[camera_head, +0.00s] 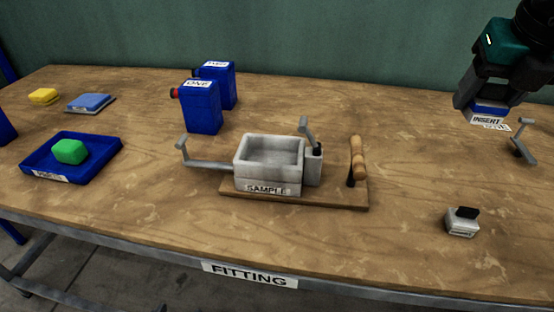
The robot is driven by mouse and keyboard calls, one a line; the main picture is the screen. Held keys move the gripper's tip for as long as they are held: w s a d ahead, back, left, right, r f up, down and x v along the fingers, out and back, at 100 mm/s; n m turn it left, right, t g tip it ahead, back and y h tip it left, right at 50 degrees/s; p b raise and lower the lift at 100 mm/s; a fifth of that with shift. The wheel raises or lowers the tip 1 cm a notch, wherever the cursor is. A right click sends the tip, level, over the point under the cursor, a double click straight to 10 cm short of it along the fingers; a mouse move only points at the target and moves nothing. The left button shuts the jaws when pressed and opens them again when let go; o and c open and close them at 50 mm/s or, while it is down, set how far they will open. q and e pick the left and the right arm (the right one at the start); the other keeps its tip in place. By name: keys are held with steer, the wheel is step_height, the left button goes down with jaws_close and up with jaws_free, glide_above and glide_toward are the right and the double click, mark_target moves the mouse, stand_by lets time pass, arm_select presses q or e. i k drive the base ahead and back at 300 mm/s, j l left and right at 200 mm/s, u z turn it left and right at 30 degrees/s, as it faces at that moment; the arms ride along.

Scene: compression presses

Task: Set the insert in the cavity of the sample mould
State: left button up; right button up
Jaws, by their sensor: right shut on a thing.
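The sample mould (268,172) is a pale grey open box labelled SAMPLE on a wooden base at the middle of the table. Its cavity faces up and looks empty. My right gripper (486,100) is at the upper right, above the table and well right of the mould. It is shut on the insert (491,124), a blue-edged piece with a white label reading INSERT. The gripper hides the insert's upper part. My left gripper is not in view.
A wooden handle (357,158) and metal levers flank the mould. Blue canisters (201,108) stand behind it. A blue tray (104,174) with a green block (70,151) lies left. A small grey device (462,225) sits front right. A metal bracket (522,146) stands near the insert.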

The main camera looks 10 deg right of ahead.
mark_target(271, 164)
steer(key=i+j, duration=0.1)
steer(key=j, duration=0.7)
steer(key=i+j, duration=0.15)
steer(key=j, duration=0.2)
steer(key=i+j, duration=0.1)
steer(key=j, duration=0.3)
